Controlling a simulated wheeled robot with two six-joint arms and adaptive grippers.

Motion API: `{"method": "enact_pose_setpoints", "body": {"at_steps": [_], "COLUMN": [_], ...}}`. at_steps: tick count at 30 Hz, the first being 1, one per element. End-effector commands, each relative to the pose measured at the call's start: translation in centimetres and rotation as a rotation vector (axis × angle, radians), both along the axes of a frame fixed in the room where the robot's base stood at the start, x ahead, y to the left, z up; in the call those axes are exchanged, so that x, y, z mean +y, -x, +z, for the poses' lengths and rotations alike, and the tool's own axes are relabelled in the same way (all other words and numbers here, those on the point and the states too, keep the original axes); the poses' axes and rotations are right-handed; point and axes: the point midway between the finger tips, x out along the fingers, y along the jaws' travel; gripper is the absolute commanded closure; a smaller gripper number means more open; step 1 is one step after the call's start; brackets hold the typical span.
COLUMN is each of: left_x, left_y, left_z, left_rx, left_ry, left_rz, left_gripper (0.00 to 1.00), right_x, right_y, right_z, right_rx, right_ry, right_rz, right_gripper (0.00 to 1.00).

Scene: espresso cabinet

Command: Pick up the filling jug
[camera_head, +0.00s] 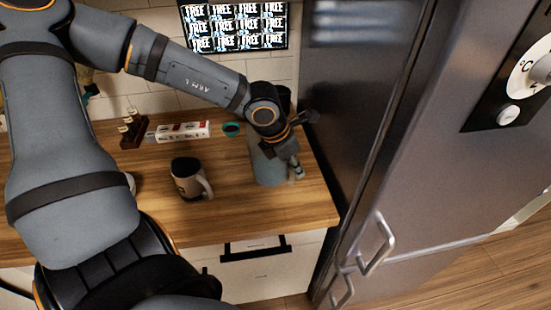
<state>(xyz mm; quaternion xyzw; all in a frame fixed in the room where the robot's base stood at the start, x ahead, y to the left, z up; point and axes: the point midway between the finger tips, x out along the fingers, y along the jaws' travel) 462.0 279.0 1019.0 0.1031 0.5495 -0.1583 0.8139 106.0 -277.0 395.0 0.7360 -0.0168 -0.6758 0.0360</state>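A blue-grey jug (265,166) stands on the wooden counter near its right end, close to the fridge. It looks like the filling jug. My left arm reaches in from the left, and my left gripper (294,165) points down at the jug's right side. The wrist hides the jug's top and part of its right side. I cannot tell whether the fingers touch the jug or close on it. My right gripper is not in view.
Behind are a small teal cup (231,130), a white box (182,132) and a dark rack (133,130). A large dark fridge (430,130) closes off the right.

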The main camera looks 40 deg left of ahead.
Motion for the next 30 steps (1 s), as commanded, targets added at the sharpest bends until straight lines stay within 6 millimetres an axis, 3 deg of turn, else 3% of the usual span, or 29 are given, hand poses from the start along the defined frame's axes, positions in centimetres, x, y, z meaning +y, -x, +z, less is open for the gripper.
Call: {"method": "enact_pose_setpoints", "body": {"at_steps": [5, 9, 30], "left_x": [-0.01, 0.0, 0.17], "left_y": [0.0, 0.0, -0.05], "left_z": [0.11, 0.12, 0.94], "left_rx": [0.0, 0.0, 0.002], "left_ry": [0.0, 0.0, -0.001], "left_rz": [0.0, 0.0, 0.001], "left_gripper": [0.81, 1.0, 1.0], "right_x": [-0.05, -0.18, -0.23], "right_y": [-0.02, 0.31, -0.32], "right_z": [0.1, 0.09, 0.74], "right_rx": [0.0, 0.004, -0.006], "right_ry": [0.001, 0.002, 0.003], "right_rz": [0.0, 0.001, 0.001], "right_gripper": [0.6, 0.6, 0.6]}}
